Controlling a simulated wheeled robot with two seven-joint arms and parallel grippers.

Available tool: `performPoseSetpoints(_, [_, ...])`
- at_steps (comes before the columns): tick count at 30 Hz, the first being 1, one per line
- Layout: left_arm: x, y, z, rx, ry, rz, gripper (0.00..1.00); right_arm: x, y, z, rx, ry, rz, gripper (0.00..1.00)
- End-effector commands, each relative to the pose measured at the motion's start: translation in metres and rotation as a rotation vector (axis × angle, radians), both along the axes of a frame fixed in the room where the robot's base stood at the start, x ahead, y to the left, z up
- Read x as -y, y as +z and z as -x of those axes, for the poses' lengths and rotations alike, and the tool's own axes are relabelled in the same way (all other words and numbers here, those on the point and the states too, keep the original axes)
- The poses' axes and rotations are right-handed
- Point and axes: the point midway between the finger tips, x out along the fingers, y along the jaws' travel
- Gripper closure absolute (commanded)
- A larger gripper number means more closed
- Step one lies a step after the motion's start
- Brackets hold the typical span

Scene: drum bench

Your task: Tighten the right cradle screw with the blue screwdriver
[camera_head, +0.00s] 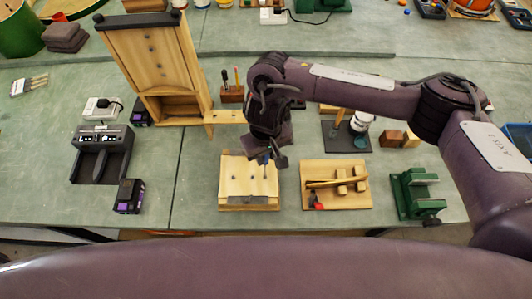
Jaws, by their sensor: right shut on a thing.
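My right gripper (267,157) hangs over the pale wooden block (236,187) at the front middle of the bench. It is shut on the blue screwdriver (262,160), of which only a little blue shows between the fingers. The screwdriver points down toward the right half of the block's top. Small dark marks, perhaps screws, show on that top, but they are too small to tell apart. I cannot tell whether the tip touches a screw. My left gripper is not in view.
A wooden board with sticks (355,201) lies right of the block, with a green stand (405,193) beyond it. A tall wooden cabinet (150,55) stands behind left. A black charger (103,140) and battery (129,196) lie left. Bench is clear between battery and block.

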Motion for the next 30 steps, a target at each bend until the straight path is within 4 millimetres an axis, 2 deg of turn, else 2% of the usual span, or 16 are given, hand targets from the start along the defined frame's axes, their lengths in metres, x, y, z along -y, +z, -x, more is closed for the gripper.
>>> performPoseSetpoints(4, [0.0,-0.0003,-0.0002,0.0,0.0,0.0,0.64,0.0006,-0.0016,0.0014,-0.002,-0.101,0.003,1.0])
performPoseSetpoints(14, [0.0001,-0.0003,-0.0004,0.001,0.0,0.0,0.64,0.0005,-0.0017,0.0017,-0.003,-0.136,0.003,1.0])
performPoseSetpoints(23, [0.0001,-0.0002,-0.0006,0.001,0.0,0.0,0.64,-0.0014,-0.0018,0.0022,-0.002,-0.499,0.004,1.0])
performPoseSetpoints(30, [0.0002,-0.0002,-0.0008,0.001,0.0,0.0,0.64,-0.0017,-0.0018,0.0023,-0.002,-0.546,0.004,1.0])
